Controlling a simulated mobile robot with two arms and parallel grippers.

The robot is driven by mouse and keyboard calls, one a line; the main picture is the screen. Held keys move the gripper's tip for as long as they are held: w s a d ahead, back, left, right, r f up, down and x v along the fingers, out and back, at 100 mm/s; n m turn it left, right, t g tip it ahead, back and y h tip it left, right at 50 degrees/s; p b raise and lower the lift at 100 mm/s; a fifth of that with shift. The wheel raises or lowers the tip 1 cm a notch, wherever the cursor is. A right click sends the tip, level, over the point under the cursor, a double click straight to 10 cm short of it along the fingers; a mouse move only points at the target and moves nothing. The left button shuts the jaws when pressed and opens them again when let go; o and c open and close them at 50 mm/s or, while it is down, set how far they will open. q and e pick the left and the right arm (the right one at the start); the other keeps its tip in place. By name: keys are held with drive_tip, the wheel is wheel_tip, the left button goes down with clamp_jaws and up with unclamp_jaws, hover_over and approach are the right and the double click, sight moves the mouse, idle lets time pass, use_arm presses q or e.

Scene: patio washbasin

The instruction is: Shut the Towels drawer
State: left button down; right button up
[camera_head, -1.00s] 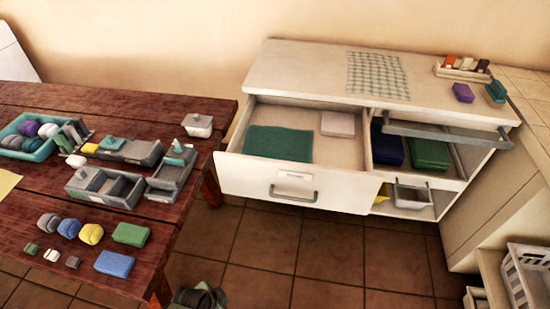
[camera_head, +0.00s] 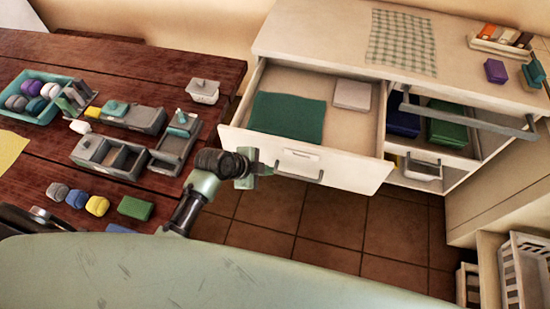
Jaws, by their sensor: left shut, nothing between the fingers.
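The wide white drawer (camera_head: 345,171) in the cabinet stands pulled open. It holds a folded green towel (camera_head: 287,116) and a pale folded piece (camera_head: 352,95). A grey bar handle (camera_head: 299,172) is on its front, under a label too small to read. My left gripper (camera_head: 264,168) is shut and empty at the left part of the drawer front, just left of the handle. I cannot tell whether it touches the front. My right gripper is not in view.
The wooden table (camera_head: 215,72) with trays and rolled cloths is close on the left. The cabinet top (camera_head: 300,35) carries a checked cloth (camera_head: 401,42). An open shelf with a grey rail (camera_head: 470,117) is right of the drawer. White baskets (camera_head: 525,265) stand at lower right.

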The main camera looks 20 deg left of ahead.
sight(279, 150)
use_arm(q)
drive_tip(key=x, duration=0.3)
drive_tip(key=shift+w+d+f, duration=0.1)
drive_tip(key=shift+f, duration=0.05)
drive_tip(key=shift+w+p, duration=0.35)
drive_tip(key=shift+w, duration=1.6)
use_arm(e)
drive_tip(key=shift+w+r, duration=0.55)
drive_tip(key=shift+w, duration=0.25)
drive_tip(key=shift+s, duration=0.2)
use_arm(q)
drive_tip(key=w+b, duration=0.2)
drive_tip(key=w, duration=0.2)
drive_tip(key=shift+w+b, duration=0.3)
drive_tip(key=shift+w, duration=0.05)
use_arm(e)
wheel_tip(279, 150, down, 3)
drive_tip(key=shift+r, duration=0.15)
use_arm(q)
drive_tip(key=shift+s, duration=0.1)
drive_tip(key=shift+s, duration=0.1)
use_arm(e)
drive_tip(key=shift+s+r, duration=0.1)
